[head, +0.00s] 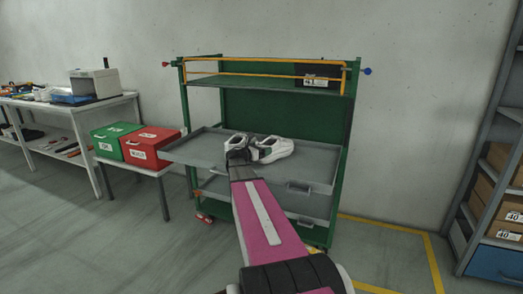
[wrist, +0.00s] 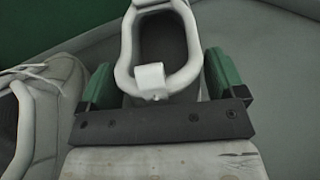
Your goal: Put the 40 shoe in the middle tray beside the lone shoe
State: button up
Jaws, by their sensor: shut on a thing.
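My gripper (head: 239,155) is over the middle tray of the green cart. In the wrist view its green fingers (wrist: 160,85) are shut on a white shoe (wrist: 127,50), around its heel end, with a pale tab at the back. The held shoe (head: 236,140) is partly hidden by my gripper in the head view. The lone white shoe (head: 275,149) lies in the grey middle tray (head: 190,151), just right of the held one; it also shows at the left of the wrist view (wrist: 55,110). I cannot tell whether the held shoe touches the tray. No size number is readable on either shoe.
The cart's top shelf (head: 230,82) carries a black box (head: 318,76) behind an orange rail. A lower tray (head: 305,207) sits beneath. A green box (head: 116,139) and a red box (head: 150,146) stand on a side table at left. The middle tray's left part is clear.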

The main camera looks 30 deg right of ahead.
jog(key=shift+f, duration=0.1)
jog(key=o, duration=0.8)
jog(key=shift+o, duration=0.2)
jog(key=shift+a, duration=0.2)
jog(key=shift+v, duration=3.6)
